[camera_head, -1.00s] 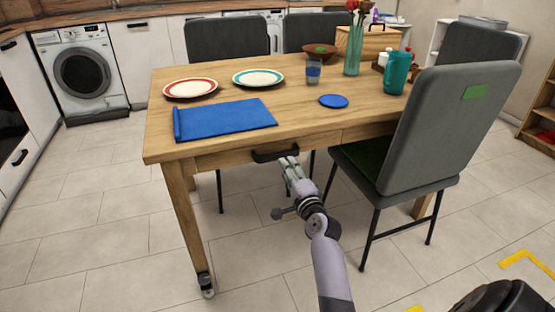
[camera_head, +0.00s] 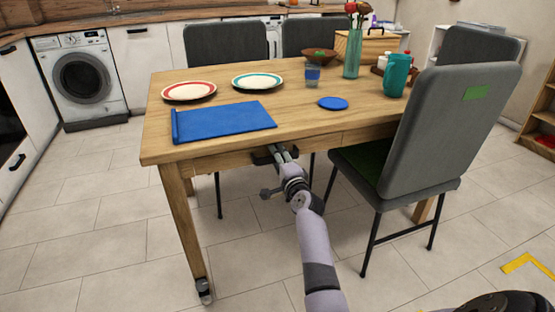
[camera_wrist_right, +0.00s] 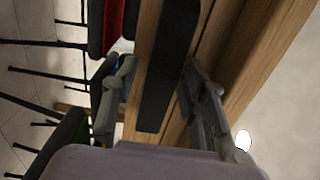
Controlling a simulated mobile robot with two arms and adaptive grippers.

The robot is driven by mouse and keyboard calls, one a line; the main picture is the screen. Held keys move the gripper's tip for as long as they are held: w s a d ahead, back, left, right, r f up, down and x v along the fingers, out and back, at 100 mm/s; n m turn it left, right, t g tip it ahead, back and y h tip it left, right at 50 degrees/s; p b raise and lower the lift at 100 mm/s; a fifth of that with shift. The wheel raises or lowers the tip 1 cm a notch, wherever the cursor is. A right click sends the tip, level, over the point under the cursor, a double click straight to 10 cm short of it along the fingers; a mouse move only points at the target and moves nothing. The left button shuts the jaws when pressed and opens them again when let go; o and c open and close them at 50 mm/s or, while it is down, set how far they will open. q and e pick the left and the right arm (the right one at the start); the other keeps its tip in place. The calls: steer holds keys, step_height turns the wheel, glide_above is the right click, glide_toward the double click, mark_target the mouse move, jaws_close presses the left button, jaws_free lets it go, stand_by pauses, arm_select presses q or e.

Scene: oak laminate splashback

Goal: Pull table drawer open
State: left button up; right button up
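The wooden table's drawer (camera_head: 220,162) lies under the front edge of the tabletop and looks shut. Its dark bar handle (camera_head: 262,158) is partly hidden behind my right gripper (camera_head: 282,153) in the head view. In the right wrist view the black handle (camera_wrist_right: 167,65) runs between the two fingers of my right gripper (camera_wrist_right: 160,95). The fingers are spread, one on each side of the handle. The right-hand finger looks close to it; I cannot tell whether it touches. My left gripper is not in view.
A grey chair (camera_head: 445,125) stands close to the right of my right arm. The table leg (camera_head: 186,230) is on the left. A blue mat (camera_head: 225,120), plates (camera_head: 190,91) and a vase (camera_head: 353,55) are on the table. The floor in front is clear.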

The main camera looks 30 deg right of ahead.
jaws_close()
stand_by(0.3)
stand_by(0.4)
